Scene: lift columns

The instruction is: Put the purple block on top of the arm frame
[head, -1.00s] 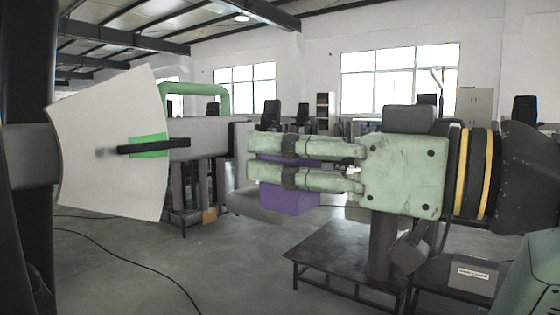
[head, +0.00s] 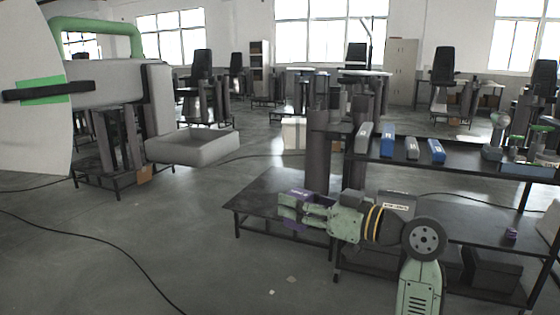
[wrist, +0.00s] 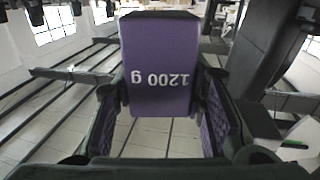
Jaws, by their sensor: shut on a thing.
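The purple block (head: 297,194) is held between the fingers of my gripper (head: 291,212), low over a dark table in the head view. The wrist view shows the block (wrist: 160,65) upright between both finger pads, with an upside-down "1200 g" label facing the camera. The fingers hide part of the block in the head view. What looks like the arm frame (head: 108,82) is a grey horizontal beam with an L-shaped end and a flat pad (head: 195,147) at the left. My gripper is to the right of it and apart from it.
A dark low table (head: 262,200) lies under my gripper. A shelf (head: 465,168) at the right bears several grey and blue blocks. A green handle (head: 95,22) rises behind the beam. The grey floor between the beam and the table is clear apart from a cable (head: 95,235).

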